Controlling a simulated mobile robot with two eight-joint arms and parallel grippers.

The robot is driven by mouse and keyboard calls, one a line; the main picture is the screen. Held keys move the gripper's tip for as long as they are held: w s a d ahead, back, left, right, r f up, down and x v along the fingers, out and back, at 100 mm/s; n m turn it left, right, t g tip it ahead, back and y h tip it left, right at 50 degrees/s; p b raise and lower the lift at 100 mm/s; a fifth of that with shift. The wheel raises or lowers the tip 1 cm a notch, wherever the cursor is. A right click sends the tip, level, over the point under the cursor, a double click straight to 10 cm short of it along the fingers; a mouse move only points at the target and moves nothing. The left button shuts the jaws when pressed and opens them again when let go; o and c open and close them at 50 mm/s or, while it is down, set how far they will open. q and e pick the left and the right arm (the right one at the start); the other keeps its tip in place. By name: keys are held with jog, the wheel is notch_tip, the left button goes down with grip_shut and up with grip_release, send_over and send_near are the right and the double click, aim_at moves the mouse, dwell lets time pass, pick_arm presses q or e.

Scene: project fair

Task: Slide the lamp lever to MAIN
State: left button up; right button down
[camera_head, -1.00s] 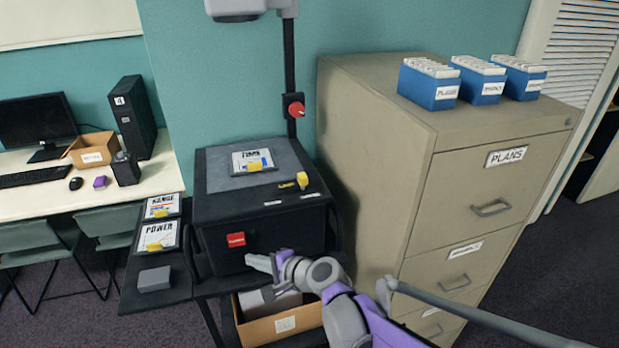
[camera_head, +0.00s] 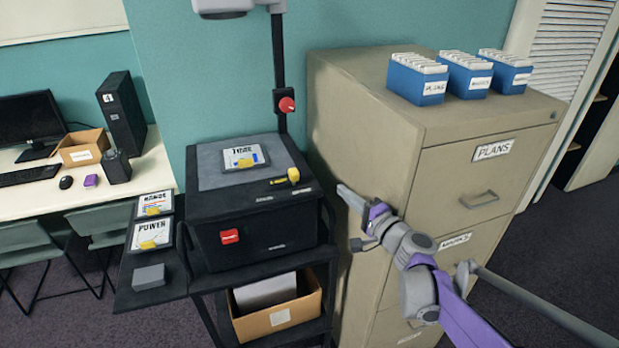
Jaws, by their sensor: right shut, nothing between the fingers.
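The lamp lever (camera_head: 293,175) is a yellow knob at the right end of a short slot on top of the black overhead projector (camera_head: 258,240). Two small white labels sit on the projector's front edge below the slot, too small to read. My right gripper (camera_head: 344,192) is shut and empty. It appears to the right of the projector, in front of the filing cabinet's side, apart from the lever. My left gripper is not in view.
A red switch (camera_head: 230,236) is on the projector's front, and a red knob (camera_head: 286,104) is on its post. The tan filing cabinet (camera_head: 400,150) stands close on the right. A cardboard box (camera_head: 283,322) sits on the shelf below. Side panels hold RANGE and POWER cards.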

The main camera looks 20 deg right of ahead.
aim_at(308, 188)
jog(key=w+a, duration=0.2)
jog(key=w, duration=0.1)
jog(key=w+a+p, duration=0.1)
jog(key=w, duration=0.2)
jog(key=w+a, duration=0.2)
jog(key=w, duration=0.1)
jog(key=shift+w+a, duration=0.3)
jog(key=shift+w, duration=0.1)
jog(key=shift+a, duration=0.45)
